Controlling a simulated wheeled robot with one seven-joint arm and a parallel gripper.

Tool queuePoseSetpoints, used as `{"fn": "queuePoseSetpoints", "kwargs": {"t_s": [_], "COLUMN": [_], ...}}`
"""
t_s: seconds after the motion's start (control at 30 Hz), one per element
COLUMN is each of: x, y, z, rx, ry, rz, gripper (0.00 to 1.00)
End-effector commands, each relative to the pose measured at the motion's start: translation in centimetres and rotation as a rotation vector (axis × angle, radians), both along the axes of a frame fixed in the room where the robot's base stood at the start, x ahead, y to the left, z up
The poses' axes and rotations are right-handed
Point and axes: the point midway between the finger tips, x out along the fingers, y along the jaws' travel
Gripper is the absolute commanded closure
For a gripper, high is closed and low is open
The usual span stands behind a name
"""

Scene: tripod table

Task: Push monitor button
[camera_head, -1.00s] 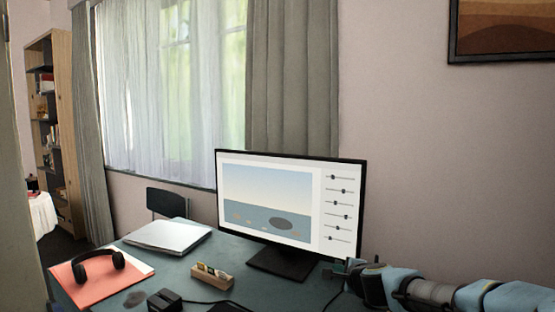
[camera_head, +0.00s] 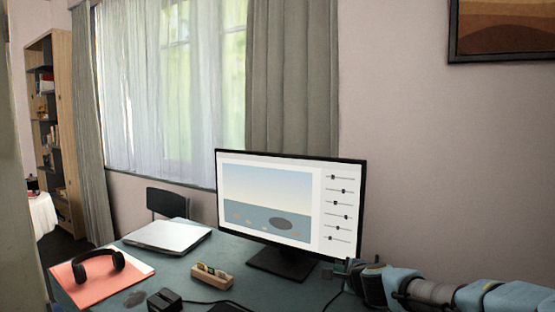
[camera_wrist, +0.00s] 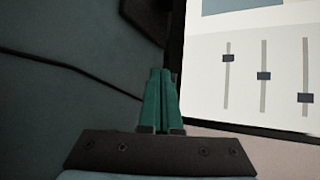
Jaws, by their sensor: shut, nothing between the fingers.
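The monitor (camera_head: 268,200) stands on the desk with its screen lit, showing a seascape and several sliders on the right side. Its black frame and part of the screen (camera_wrist: 245,70) fill the right of the wrist view. No separate button can be made out in either view. My gripper (camera_head: 338,270) is at the monitor's lower right corner in the head view. In the wrist view my gripper (camera_wrist: 160,75) has its green fingers together and empty, close beside the screen's edge. Whether the fingertips touch the monitor cannot be told.
The teal desk (camera_head: 215,258) holds a closed laptop (camera_head: 168,236), headphones (camera_head: 98,264) on red paper, a wooden holder (camera_head: 212,276) and a dark box (camera_head: 164,300). A black cable (camera_wrist: 75,68) runs across the desk. The wall is right of the monitor.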

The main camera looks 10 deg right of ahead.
Motion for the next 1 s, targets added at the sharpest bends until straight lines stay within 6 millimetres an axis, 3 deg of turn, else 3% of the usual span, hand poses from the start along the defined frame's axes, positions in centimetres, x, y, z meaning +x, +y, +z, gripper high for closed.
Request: {"fn": "queuePoseSetpoints", "kwargs": {"t_s": [1.0], "x": [0.71], "y": [-0.58], "z": [0.02], "rx": [0.000], "ry": [0.000], "rz": [0.000], "gripper": [1.00]}}
